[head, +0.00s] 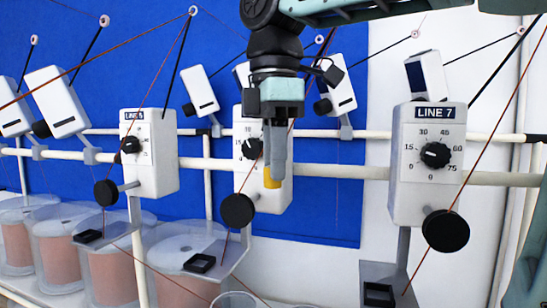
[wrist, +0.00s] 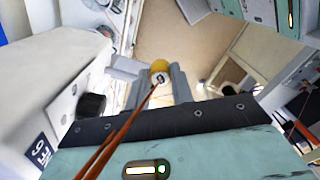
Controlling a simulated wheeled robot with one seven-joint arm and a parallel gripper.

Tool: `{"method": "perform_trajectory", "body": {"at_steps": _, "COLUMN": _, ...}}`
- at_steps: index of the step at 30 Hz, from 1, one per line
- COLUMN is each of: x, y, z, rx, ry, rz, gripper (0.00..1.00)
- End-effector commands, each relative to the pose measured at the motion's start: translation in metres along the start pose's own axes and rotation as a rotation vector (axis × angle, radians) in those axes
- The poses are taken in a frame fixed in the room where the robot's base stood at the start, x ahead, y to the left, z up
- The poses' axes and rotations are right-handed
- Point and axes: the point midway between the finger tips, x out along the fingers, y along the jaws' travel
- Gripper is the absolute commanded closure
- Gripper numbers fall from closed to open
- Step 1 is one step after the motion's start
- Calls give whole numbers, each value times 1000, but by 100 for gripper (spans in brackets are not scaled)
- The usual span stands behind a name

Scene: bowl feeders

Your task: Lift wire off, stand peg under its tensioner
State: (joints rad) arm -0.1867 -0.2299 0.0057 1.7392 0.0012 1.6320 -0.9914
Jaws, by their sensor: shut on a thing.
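My gripper (head: 273,160) points down in front of the middle tensioner (head: 240,190). It is shut on a small yellow piece (head: 272,178), which shows at the fingertips. In the wrist view the yellow piece (wrist: 160,66) has a pale, dark-marked centre and sits between the fingers; I cannot tell whether it is the peg. Copper-coloured wire (wrist: 118,130) crosses the wrist view toward it; I cannot tell whether they touch. The middle tensioner's label is hidden in the head view; a label ending in 6 (wrist: 40,150) shows in the wrist view. Its black wheel (head: 237,210) hangs below.
The LINE 7 tensioner (head: 427,185) stands to the right and another tensioner (head: 150,160) to the left. A white rail (head: 340,171) runs behind. Clear tubs with copper-coloured spools (head: 110,270) stand lower left. Wires slant across the space.

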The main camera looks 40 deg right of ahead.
Motion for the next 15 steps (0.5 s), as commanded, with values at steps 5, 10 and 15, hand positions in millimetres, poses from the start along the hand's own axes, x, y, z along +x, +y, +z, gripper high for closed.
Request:
{"method": "perform_trajectory", "body": {"at_steps": 5, "x": -1, "y": 12, "z": -17, "rx": -2, "ry": -2, "rz": -2, "gripper": 99}}
{"method": "perform_trajectory", "body": {"at_steps": 10, "x": -1, "y": 22, "z": -34, "rx": -2, "ry": -1, "rz": -1, "gripper": 99}}
{"method": "perform_trajectory", "body": {"at_steps": 15, "x": -1, "y": 32, "z": -50, "rx": -1, "ry": -1, "rz": -3, "gripper": 99}}
